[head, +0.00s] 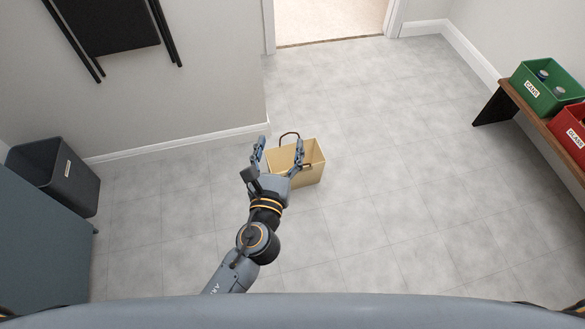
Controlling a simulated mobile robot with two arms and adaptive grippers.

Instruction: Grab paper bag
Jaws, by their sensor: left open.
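A tan paper bag (310,172) stands upright on the grey tiled floor, near the middle of the head view. Its top is open and a dark brown loop handle shows at its far side. My left gripper (278,150) is open, with its fingers spread over the near left part of the bag. The gripper hides part of the bag. I cannot tell whether the fingers touch it. My right gripper is not in view.
A dark grey bin (55,180) stands at the left by the wall. A wooden bench (497,106) at the right bears a green crate (547,92) marked CANS and a red crate (570,135) marked GLASS. A doorway opens at the top. The floor around the bag is clear.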

